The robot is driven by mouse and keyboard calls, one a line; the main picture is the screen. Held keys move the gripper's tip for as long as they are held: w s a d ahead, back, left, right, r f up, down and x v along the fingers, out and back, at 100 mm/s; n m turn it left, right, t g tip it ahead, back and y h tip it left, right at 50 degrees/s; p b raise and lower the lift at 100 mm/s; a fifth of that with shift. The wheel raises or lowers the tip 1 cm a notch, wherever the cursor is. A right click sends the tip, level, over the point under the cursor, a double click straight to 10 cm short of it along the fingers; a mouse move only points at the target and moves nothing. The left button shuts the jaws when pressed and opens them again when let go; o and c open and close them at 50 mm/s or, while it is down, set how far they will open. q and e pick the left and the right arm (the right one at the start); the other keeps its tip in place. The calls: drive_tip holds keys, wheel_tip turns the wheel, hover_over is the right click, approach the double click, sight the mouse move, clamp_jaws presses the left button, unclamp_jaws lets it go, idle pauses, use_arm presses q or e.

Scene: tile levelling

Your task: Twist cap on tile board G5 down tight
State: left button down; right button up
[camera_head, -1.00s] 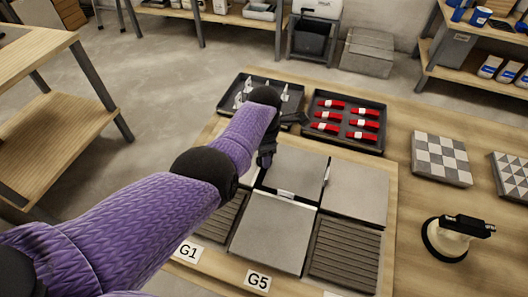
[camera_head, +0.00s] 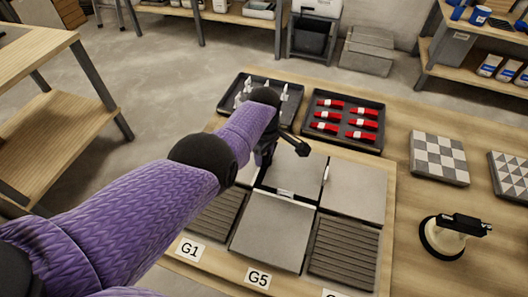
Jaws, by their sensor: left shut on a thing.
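The tile board (camera_head: 388,232) lies on the table, with grey tiles (camera_head: 271,232) and ribbed dark areas. The label G5 (camera_head: 257,278) is at its front edge. My left gripper (camera_head: 265,160) points down at the upper left part of the board, at the tile joints, and is shut on the cap. The cap itself is hidden behind the gripper and my arm. White clip pieces show in the joints, one at the middle (camera_head: 286,194) and one to the right (camera_head: 326,173). My right gripper is not in view.
A dark tray with red wedges (camera_head: 343,120) and a tray with pale pointed parts (camera_head: 290,95) stand behind the board. To the right are a suction lifter (camera_head: 445,238), a checkered tile (camera_head: 439,158) and a triangle-patterned tile (camera_head: 513,177). Table between them is bare.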

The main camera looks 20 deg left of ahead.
use_arm(q)
drive_tip(key=m, duration=0.4)
drive_tip(key=shift+m, duration=0.3)
drive_tip(key=m, duration=0.3)
drive_tip(key=shift+m, duration=0.4)
drive_tip(key=m, duration=1.2)
drive_tip(key=shift+m, duration=0.3)
drive_tip(key=m, duration=0.3)
drive_tip(key=shift+m, duration=0.3)
drive_tip(key=m, duration=0.3)
drive_tip(key=shift+m, duration=2)
